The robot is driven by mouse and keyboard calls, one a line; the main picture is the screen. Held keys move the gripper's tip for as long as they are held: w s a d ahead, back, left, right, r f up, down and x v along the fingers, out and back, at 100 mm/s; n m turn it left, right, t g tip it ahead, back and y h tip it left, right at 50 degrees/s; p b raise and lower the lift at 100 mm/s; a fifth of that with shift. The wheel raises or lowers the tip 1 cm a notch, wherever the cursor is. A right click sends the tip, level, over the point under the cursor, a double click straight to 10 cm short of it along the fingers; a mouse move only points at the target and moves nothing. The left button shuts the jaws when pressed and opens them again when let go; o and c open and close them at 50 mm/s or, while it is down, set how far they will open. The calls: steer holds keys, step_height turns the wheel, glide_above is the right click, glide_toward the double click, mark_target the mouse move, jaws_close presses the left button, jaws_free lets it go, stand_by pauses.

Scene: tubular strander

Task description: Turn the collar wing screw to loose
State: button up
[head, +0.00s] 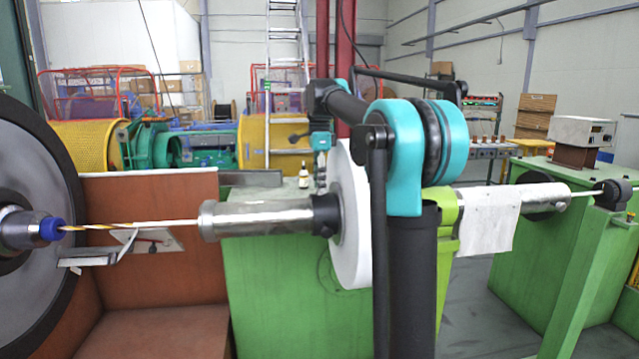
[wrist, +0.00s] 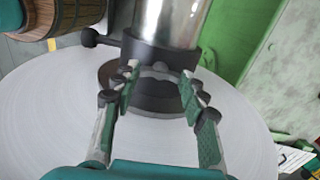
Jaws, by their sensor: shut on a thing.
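The dark collar (head: 326,214) sits on the horizontal metal tube (head: 255,219), against the white disc (head: 350,240). In the wrist view the collar (wrist: 150,50) is at the upper middle, with a ball-ended rod (wrist: 88,37) sticking out to the left. My gripper (wrist: 160,78) has its two fingers on either side of a small dark winged part, the collar wing screw (wrist: 160,68), and is shut on it. The fingers hide its ends. In the head view my gripper (head: 320,175) points down above the collar, small and hard to make out.
The white disc (wrist: 60,115) fills much of the wrist view behind the fingers. A green machine body (head: 270,290) stands below the tube. A large grey wheel (head: 40,290) is at the left, and a white cloth (head: 487,220) hangs at the right.

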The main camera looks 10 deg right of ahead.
steer(key=n, duration=1.5)
steer(key=shift+n, duration=0.4)
steer(key=n, duration=0.5)
steer(key=shift+n, duration=0.4)
steer(key=o, duration=1.2)
steer(key=shift+c, duration=0.2)
steer(key=shift+r, duration=0.1)
